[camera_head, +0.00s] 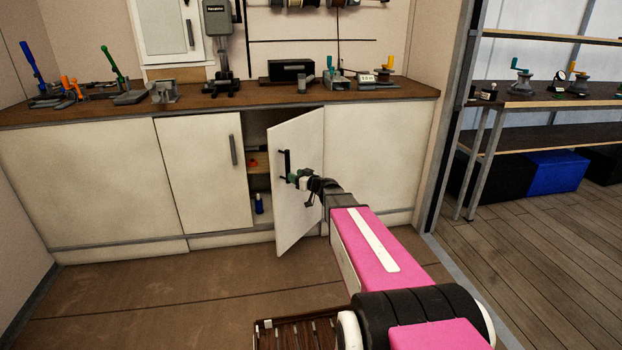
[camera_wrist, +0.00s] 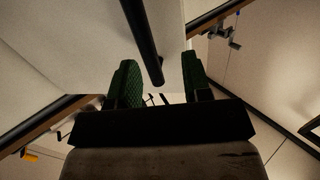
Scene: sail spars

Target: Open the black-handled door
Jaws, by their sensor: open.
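The black-handled door (camera_head: 302,140) is a white cabinet door under the counter, and it stands partly open, swung out into the room. Its black handle (camera_head: 287,162) is an upright bar on the door's outer face. My gripper (camera_head: 292,178) is at the lower part of the handle. In the wrist view the dark handle bar (camera_wrist: 143,40) reaches down between the two green finger pads of my gripper (camera_wrist: 160,78). The jaws are open, with a gap on either side of the bar. Whether a pad touches it I cannot tell.
The open cabinet shows a shelf (camera_head: 259,163) and a blue bottle (camera_head: 259,203). A closed white door with a grey handle (camera_head: 233,150) is to the left. Tools stand on the brown counter (camera_head: 150,107) above.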

